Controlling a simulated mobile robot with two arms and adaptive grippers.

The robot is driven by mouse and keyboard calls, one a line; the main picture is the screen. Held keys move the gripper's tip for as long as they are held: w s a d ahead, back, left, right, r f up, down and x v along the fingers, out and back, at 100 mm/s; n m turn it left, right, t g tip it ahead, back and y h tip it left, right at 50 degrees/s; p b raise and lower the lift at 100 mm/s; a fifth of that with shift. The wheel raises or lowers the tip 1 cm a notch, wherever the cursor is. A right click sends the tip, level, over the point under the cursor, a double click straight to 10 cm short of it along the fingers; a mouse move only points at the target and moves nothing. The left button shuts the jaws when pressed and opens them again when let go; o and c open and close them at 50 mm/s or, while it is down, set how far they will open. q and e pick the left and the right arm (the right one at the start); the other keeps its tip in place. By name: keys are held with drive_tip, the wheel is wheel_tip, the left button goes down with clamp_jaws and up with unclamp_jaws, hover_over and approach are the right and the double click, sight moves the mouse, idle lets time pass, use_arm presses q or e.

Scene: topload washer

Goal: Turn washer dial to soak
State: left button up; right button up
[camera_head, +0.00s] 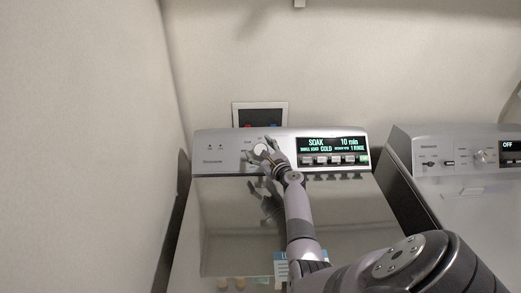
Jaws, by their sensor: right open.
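The washer (221,180) stands in the middle of the view with its shiny lid closed. Its control panel (212,151) runs along the back. The round light dial (260,149) is on the panel, left of the display. The display (331,145) is lit in green and reads SOAK, 10 min and COLD. My right gripper (268,150) is open at the dial, with its fingers around or just in front of it. It partly hides the dial, and I cannot tell whether they touch. My left gripper is not in view.
A second machine (446,159) with a display reading OFF stands to the right. Several buttons (335,160) sit under the washer's display. A wall box (260,115) is behind the panel. A wall is close on the left.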

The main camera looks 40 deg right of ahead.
drive_tip(key=shift+s, duration=0.1)
drive_tip(key=v, duration=1.1)
drive_tip(key=shift+s, duration=0.4)
drive_tip(key=shift+a, duration=0.2)
